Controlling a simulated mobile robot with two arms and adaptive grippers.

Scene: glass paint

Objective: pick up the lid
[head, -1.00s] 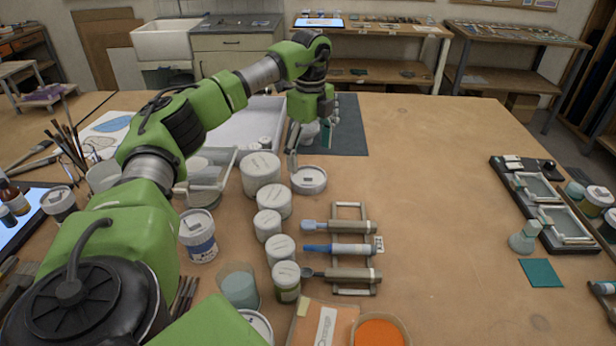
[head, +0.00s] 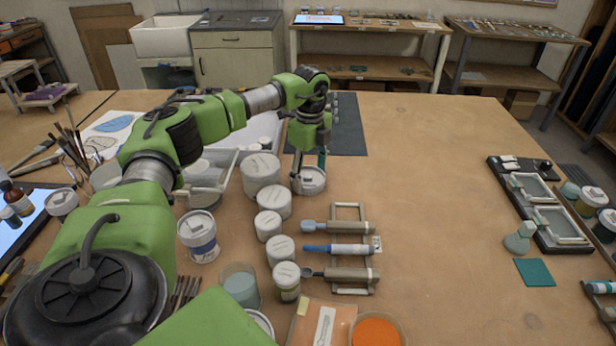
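A short white round jar with a white lid (head: 311,179) stands on the table at the right of a row of white-lidded jars. A small grey label shows on the lid. My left gripper (head: 310,172) is directly over this lid, pointing down. Its two fingers are apart, one towards the left side of the lid and one towards the right, with the lid's top partly hidden between them. I cannot tell whether the fingertips touch it. My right gripper is not in view.
Several white-lidded jars (head: 262,174) stand close on the left of the gripper. A rack with brushes and tools (head: 341,246) lies in front. A dark mat (head: 347,130) lies behind. The table to the right is clear up to the black tray (head: 502,205).

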